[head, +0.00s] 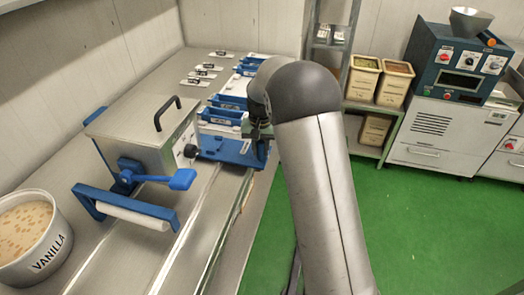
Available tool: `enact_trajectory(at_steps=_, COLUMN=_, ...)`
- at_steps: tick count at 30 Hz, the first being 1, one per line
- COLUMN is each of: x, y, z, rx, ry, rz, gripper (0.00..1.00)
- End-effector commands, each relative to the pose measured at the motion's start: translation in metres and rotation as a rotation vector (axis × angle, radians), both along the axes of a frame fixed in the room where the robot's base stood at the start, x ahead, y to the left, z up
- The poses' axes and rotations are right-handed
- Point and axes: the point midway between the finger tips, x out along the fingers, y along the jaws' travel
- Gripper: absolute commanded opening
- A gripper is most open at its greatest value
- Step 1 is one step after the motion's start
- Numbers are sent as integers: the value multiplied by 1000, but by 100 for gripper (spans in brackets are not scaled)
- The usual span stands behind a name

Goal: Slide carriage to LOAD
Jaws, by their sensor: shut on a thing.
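The blue carriage (226,149) sits on the steel bench just right of the metal kettle box, with a small label on its top. My gripper (258,132) is down at the carriage's right side and is shut on it. The fingertips and the exact part they hold are too small and too covered by my arm to make out. I cannot read a LOAD mark; several small black-and-white labels (203,73) lie on the bench behind.
The steel kettle box (150,135) has a black lid handle and a blue lever (181,179). A white roller (130,215) in a blue frame stands in front. A VANILLA tub (38,245) is at front left. Blue trays (229,101) stand behind the carriage. Green floor is clear at right.

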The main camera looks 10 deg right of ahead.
Motion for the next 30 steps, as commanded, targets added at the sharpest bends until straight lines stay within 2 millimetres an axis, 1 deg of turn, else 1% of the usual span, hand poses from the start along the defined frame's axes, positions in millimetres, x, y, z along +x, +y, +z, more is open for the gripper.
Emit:
enact_trajectory(at_steps=14, x=3, y=-2, z=2, rx=-1, ry=-10, rz=-1, gripper=0)
enact_trajectory(at_steps=15, x=3, y=-2, z=2, rx=-2, ry=-11, rz=-1, gripper=32)
enact_trajectory(at_steps=16, x=3, y=-2, z=2, rx=-2, ry=-11, rz=-1, gripper=40)
enact_trajectory(at_steps=17, x=3, y=-2, z=2, rx=-1, ry=-10, rz=-1, gripper=45)
enact_trajectory(at_steps=26, x=1, y=0, z=2, rx=1, ry=-2, rz=0, gripper=45)
enact_trajectory(at_steps=30, x=1, y=0, z=13, rx=1, ry=-5, rz=0, gripper=45)
